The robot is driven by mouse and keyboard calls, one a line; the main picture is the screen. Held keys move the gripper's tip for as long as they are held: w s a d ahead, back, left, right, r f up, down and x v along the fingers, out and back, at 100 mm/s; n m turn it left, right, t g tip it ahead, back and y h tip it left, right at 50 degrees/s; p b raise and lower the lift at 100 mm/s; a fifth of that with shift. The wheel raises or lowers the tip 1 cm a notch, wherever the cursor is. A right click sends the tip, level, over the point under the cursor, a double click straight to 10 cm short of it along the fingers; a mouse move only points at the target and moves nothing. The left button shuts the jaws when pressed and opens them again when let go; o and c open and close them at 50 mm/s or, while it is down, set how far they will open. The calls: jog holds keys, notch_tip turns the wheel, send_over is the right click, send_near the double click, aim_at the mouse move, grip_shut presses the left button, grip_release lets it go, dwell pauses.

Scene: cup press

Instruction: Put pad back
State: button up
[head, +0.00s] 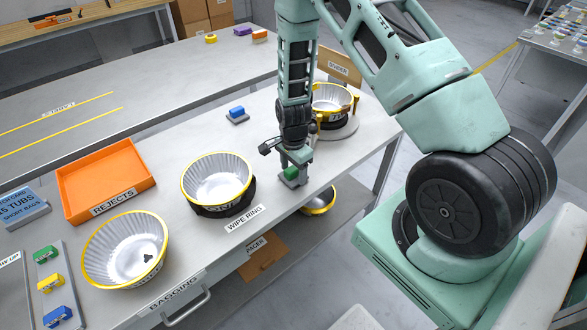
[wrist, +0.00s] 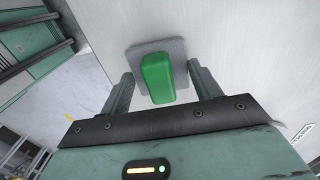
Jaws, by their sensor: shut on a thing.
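My gripper (head: 292,168) points down near the front edge of the table, right of the "WIPE RING" label. It is shut on a green pad (head: 290,174), a block that shows between the fingers in the wrist view (wrist: 158,80). A square grey plate (wrist: 146,50) lies at the green pad's far end; I cannot tell whether the pad rests on it or is fixed to it. A blue pad (head: 236,112) sits on a grey plate farther back. At the left, green (head: 46,254), yellow (head: 50,283) and blue (head: 57,316) blocks stand in a row on a grey strip.
A yellow-rimmed metal bowl (head: 215,178) stands on a dark ring left of my gripper. Another bowl (head: 125,250) is at the front left, and one (head: 330,97) is behind my arm at the right. An orange rejects tray (head: 103,180) stands at the left.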

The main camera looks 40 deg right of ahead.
jog(key=shift+f, duration=0.2)
jog(key=shift+f, duration=0.15)
jog(key=o, duration=0.9)
